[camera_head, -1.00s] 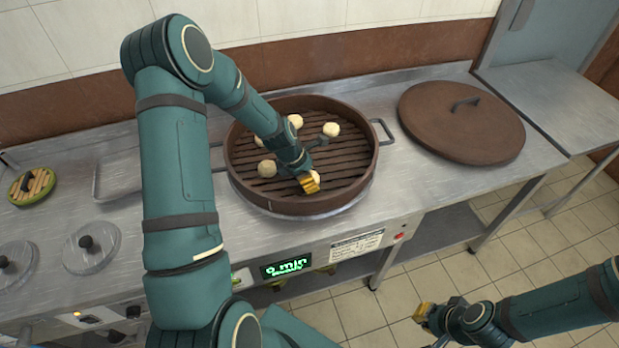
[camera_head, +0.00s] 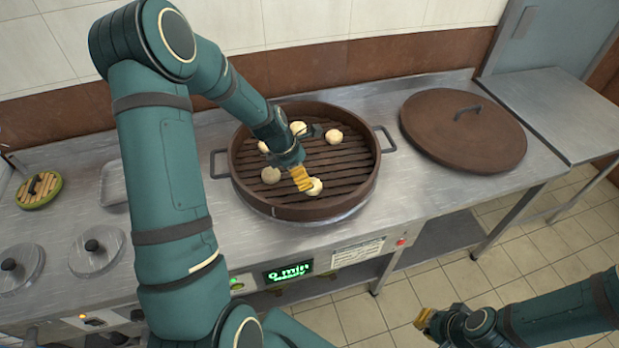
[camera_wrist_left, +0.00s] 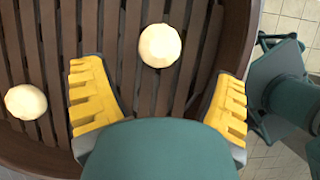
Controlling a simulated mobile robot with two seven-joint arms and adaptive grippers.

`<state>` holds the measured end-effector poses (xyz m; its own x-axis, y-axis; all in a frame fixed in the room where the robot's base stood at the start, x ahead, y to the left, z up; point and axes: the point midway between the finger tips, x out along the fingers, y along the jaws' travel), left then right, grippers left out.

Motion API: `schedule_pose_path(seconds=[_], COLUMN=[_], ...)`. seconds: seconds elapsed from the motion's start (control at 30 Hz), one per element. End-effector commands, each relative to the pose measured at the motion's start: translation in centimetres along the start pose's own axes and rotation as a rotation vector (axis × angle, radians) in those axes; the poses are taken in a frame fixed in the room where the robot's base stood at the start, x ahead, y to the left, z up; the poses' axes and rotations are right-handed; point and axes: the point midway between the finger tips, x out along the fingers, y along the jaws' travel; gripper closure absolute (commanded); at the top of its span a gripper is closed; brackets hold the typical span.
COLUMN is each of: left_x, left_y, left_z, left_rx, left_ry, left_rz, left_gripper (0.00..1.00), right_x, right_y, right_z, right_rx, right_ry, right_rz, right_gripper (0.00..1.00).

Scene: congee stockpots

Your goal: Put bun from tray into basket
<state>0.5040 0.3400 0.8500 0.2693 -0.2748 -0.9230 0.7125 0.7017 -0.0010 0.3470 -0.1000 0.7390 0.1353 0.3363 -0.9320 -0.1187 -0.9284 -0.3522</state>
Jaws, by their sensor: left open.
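The round brown basket (camera_head: 368,190) with a slatted floor stands on the steel counter and holds several pale buns. One bun (camera_head: 315,187) lies near its front wall, just beside the fingers of my left gripper (camera_head: 302,178). In the left wrist view, my left gripper (camera_wrist_left: 160,75) has its yellow fingers wide apart with nothing between them. That bun (camera_wrist_left: 160,45) lies on the slats just beyond the fingertips, and another bun (camera_wrist_left: 26,102) lies to the left. The metal tray (camera_head: 112,184) is mostly hidden behind my left arm. My right gripper (camera_head: 432,325) is low at the front right, with its opening unclear.
A large brown lid (camera_head: 463,132) lies on the counter right of the basket. Two round metal lids (camera_head: 96,252) and a small green-rimmed steamer piece (camera_head: 38,190) are at the left. A lit display (camera_head: 288,271) is on the counter front. A side table (camera_head: 560,110) stands at the far right.

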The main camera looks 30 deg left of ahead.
Motion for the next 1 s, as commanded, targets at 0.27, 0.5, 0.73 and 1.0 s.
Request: schedule_pose_path(seconds=[0.27, 0.5, 0.73, 1.0], left_x=[-4.3, -5.0, -4.9, -4.9], left_y=[0.0, 0.0, 0.0, 0.0], left_z=[0.0, 0.0, 0.0, 0.0], left_rx=[0.000, -0.001, 0.000, 0.000], left_ry=[0.000, 0.000, 0.000, 0.000], left_rz=[0.001, -0.001, -0.001, -0.001], left_gripper=[0.14, 0.14, 0.14, 0.14], right_x=[-1.0, -1.1, -1.1, -1.1], right_y=[-0.4, -0.4, -0.4, -0.4], right_z=[0.1, 0.1, 0.1, 0.1], right_rx=[0.001, 0.001, 0.001, 0.001], right_ry=[-0.005, -0.006, -0.006, -0.006], right_rz=[0.000, 0.000, 0.000, 0.000], right_gripper=[1.00, 1.00, 1.00, 1.00])
